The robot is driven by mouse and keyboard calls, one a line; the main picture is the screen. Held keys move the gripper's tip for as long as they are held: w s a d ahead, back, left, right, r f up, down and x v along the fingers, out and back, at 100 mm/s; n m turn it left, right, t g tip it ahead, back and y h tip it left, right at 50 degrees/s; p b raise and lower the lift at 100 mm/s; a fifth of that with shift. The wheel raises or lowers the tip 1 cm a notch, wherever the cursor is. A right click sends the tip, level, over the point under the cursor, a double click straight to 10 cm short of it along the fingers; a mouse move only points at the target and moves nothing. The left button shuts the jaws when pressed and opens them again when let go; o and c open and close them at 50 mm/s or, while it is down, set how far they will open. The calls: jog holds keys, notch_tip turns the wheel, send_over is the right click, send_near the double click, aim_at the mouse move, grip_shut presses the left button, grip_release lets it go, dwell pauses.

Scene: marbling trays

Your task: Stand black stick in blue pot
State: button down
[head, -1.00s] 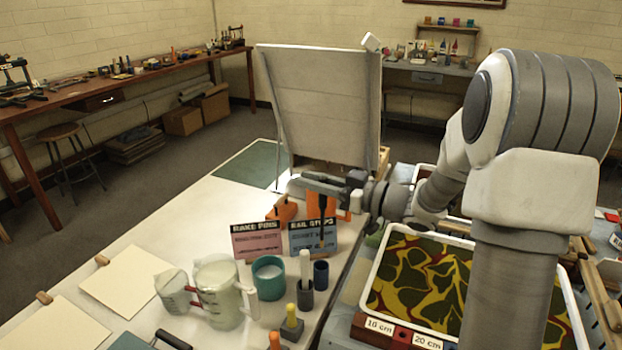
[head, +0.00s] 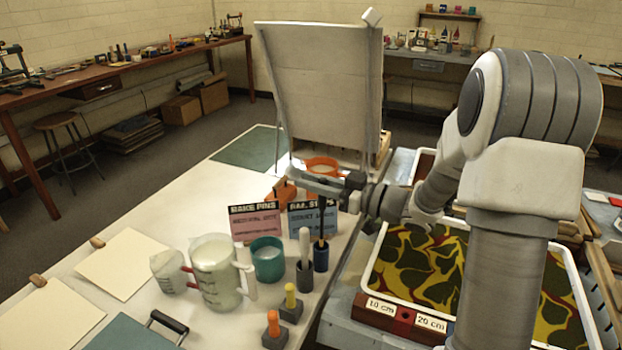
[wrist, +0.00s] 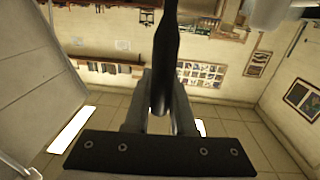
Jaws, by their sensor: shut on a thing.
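My gripper (head: 322,186) is shut on the black stick (head: 321,219), which hangs upright below the jaws. In the wrist view, the stick (wrist: 166,50) shows dark between the two fingers (wrist: 160,105). The dark blue pot (head: 321,259) stands on the white table directly below the stick in the head view. The stick's lower end appears at the pot's mouth; I cannot tell how far inside it is. The pot's inside is hidden.
A grey pot (head: 305,278) with a pale stick stands close by the blue pot. A teal cup (head: 268,262), measuring jugs (head: 215,270) and orange and yellow pegs are nearby. Two sign cards (head: 255,222) stand behind. A marbling tray (head: 372,272) lies to the right.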

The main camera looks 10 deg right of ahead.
jog(key=shift+f+b, duration=1.6)
jog(key=shift+f, duration=1.2)
jog(key=shift+c, duration=1)
grip_release()
jog(key=p+v, duration=0.3)
jog(key=v, duration=1.4)
jog(key=shift+d, duration=0.2)
